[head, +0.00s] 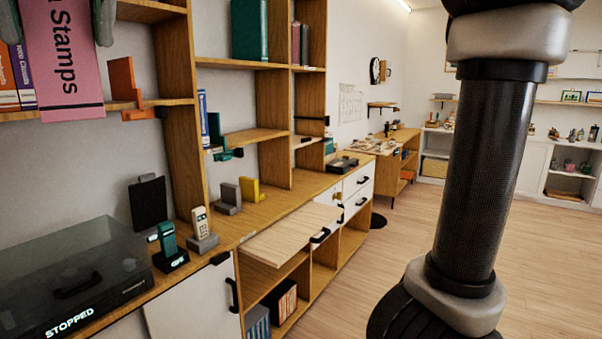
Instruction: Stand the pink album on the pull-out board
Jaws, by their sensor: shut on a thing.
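The pink album (63,62), with "Stamps" on its spine, stands upright on an upper shelf at the left in the head view. Its lower end comes down over the shelf's front edge, and its top is cut off by the picture. The pull-out board (290,235) is a pale wooden slab sticking out from the long cabinet, with a dark handle at its front; its top is bare.
Other books (22,75) stand left of the album and an orange bookend (123,82) right of it. A turntable (75,280), a teal gadget (168,247) and a cordless phone (200,228) sit on the cabinet left of the board. Open wooden floor (535,235) lies to the right.

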